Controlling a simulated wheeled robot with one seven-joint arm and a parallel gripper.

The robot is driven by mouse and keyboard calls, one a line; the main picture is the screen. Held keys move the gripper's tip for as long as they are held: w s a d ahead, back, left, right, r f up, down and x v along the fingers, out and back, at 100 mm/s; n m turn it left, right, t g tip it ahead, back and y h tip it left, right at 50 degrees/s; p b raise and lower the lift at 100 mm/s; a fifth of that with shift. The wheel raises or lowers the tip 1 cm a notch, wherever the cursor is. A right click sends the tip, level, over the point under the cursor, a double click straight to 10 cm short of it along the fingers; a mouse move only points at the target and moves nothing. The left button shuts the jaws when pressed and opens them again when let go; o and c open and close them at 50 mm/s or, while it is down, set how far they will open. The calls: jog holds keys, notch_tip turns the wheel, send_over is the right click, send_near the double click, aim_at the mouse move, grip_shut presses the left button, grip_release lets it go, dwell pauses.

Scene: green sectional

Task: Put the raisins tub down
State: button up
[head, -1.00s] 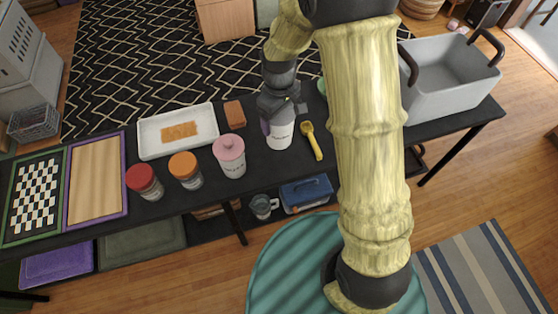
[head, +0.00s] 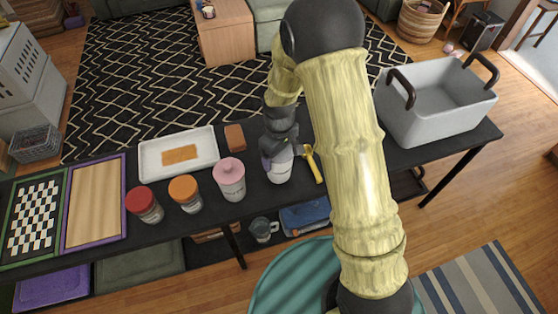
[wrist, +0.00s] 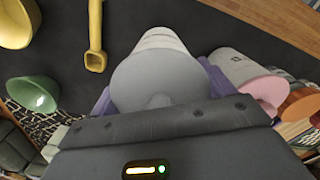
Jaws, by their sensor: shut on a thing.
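The raisins tub (head: 279,172), a white tub with a pale grey lid, is upright in my gripper (head: 278,154) over the black table (head: 330,188). Its label is too small to read. In the wrist view the tub (wrist: 158,75) sits between two purple fingers, and my gripper (wrist: 158,95) is shut on it. I cannot tell whether its base touches the table. My gripper hides part of its top in the head view.
A pink-lidded tub (head: 230,184) stands left of it, then orange-lidded (head: 187,195) and red-lidded (head: 145,206) jars. A yellow scoop (head: 314,164) lies close on the right. A white tray (head: 151,150) and grey crate (head: 436,108) stand further off. A green bowl shows (wrist: 33,93).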

jog(key=shift+f, duration=1.85)
jog(key=shift+f, duration=0.1)
jog(key=shift+f, duration=0.1)
jog(key=o, duration=1.5)
notch_tip(320, 180, up, 12)
jog(key=shift+r+b, duration=0.2)
jog(key=shift+b, duration=0.1)
jog(key=shift+d, duration=0.1)
